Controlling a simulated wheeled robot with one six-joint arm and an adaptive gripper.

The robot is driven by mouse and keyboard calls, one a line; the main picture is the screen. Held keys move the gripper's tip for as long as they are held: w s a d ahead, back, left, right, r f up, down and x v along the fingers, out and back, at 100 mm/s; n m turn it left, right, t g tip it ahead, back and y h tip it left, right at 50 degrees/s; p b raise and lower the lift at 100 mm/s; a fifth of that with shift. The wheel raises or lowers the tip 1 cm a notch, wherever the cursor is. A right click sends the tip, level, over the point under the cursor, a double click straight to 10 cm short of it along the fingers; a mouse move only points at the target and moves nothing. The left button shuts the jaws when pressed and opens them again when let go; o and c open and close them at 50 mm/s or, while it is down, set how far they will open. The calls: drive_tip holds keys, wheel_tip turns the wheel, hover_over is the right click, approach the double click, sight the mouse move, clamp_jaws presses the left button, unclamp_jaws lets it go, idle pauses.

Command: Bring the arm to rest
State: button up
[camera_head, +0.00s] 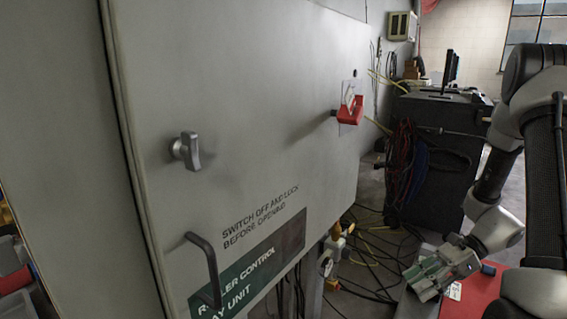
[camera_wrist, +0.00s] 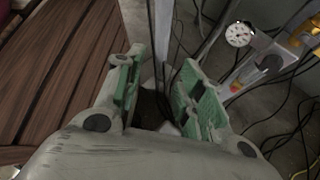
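My gripper (camera_head: 430,277) is at the lower right of the head view, at the end of my folded arm, low and to the right of the grey cabinet. In the wrist view my gripper (camera_wrist: 160,88) shows two green-padded fingers spread apart with nothing between them. It is clear of the cabinet door (camera_head: 250,120) and touches nothing that I can see.
The cabinet door has a grey knob (camera_head: 187,151), a bar handle (camera_head: 206,268) and a red switch (camera_head: 350,110). A dark cart (camera_head: 440,120) with hanging cables (camera_head: 403,165) stands behind. Cables litter the floor. The wrist view shows brown slats (camera_wrist: 55,65) and a gauge (camera_wrist: 239,34).

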drive_tip(key=s+d+r+n+t+h, duration=0.1)
drive_tip(key=s+r+n+t+h, duration=0.2)
drive_tip(key=r+n, duration=0.6)
drive_tip(key=s+d+r+n+t+h, duration=0.1)
drive_tip(key=s+r+n+t+h, duration=0.2)
drive_tip(key=s+r+n+h, duration=0.5)
wheel_tip(320, 180, up, 9)
drive_tip(key=shift+s+d+n, duration=0.2)
drive_tip(key=shift+s+n, duration=0.3)
drive_tip(key=shift+n, duration=0.7)
